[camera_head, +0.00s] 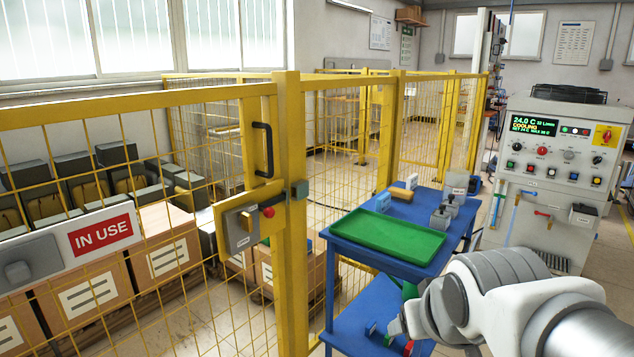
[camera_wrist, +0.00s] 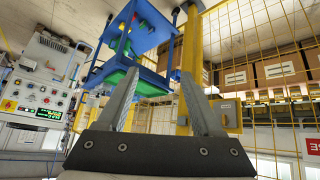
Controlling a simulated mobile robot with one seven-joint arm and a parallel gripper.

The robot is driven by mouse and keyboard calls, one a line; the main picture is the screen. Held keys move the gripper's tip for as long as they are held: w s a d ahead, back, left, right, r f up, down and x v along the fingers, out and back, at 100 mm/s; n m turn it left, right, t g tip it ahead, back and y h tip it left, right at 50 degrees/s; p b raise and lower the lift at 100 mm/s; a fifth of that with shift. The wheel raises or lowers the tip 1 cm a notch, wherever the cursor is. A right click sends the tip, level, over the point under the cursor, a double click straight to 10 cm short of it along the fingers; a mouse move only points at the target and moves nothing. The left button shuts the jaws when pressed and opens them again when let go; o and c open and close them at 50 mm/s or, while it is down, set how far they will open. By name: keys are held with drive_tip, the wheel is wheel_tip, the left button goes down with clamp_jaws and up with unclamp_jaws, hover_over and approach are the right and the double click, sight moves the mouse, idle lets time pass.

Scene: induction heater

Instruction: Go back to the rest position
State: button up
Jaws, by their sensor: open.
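My gripper (camera_wrist: 159,74) shows in the wrist view with its two grey fingers spread apart and nothing between them. The wrist view is upside down, and the blue cart (camera_wrist: 140,42) appears beyond the fingers. In the head view my white and grey arm reaches in from the lower right, in front of the blue cart (camera_head: 345,245). I cannot make out the fingers clearly there. The arm hides part of the cart's lower shelf.
A green tray (camera_head: 388,236) lies on the cart top, with grey weight-like blocks (camera_head: 441,217) behind it. The heater cabinet (camera_head: 555,185) stands at the right; its display reads "COOLING". A yellow mesh fence (camera_head: 290,200) with an "IN USE" sign (camera_head: 100,234) fills the left.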

drive_tip(key=s+g+p, duration=0.2)
drive_tip(key=s, duration=0.7)
wheel_tip(320, 180, up, 18)
drive_tip(key=p, duration=1.7)
drive_tip(key=shift+w+r+m+p, duration=0.2)
drive_tip(key=shift+w+m+p, duration=0.1)
drive_tip(key=shift+w+m, duration=0.1)
drive_tip(key=shift+c, duration=1.4)
drive_tip(key=shift+a, duration=0.1)
